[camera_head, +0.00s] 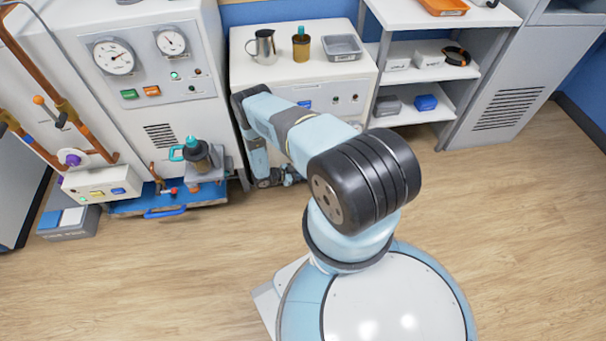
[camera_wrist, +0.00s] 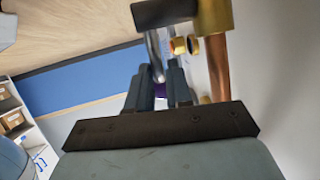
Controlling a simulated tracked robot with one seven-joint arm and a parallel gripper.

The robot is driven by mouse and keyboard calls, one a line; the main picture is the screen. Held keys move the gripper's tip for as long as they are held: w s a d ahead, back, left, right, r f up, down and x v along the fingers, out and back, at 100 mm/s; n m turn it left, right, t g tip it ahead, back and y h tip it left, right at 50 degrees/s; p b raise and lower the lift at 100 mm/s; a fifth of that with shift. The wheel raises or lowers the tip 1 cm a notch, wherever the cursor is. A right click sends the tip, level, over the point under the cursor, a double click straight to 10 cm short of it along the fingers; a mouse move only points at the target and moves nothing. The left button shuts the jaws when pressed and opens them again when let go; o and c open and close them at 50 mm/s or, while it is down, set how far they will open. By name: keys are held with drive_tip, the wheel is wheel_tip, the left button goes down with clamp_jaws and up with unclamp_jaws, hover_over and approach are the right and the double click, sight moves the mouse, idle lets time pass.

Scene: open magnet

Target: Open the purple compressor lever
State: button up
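A round purple part with a pale centre, likely the purple compressor lever (camera_head: 72,158), sits at the left in the head view, beside copper pipes and above a small white box. In the wrist view a small purple patch (camera_wrist: 160,89) shows in the gap between the fingers of my gripper (camera_wrist: 159,84). The two fingers stand apart with nothing clearly held. I cannot tell how far the purple patch lies beyond them. In the head view my gripper (camera_head: 284,178) hangs low before the white cabinet, right of the compressor, partly hidden by my arm.
Copper pipe (camera_wrist: 218,65) and a brass fitting (camera_wrist: 180,45) are close to the fingers in the wrist view. A white cabinet (camera_head: 350,92) and shelves (camera_head: 410,52) stand behind. The wooden floor (camera_head: 150,280) is clear in front.

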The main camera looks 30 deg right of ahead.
drive_tip(key=o, duration=0.4)
drive_tip(key=shift+r, duration=0.6)
drive_tip(key=s+a+r, duration=0.3)
drive_tip(key=s+r, duration=0.8)
drive_tip(key=s, duration=0.2)
drive_tip(key=shift+s+a+r, duration=0.3)
drive_tip(key=shift+a+r, duration=0.05)
drive_tip(key=shift+c, duration=0.2)
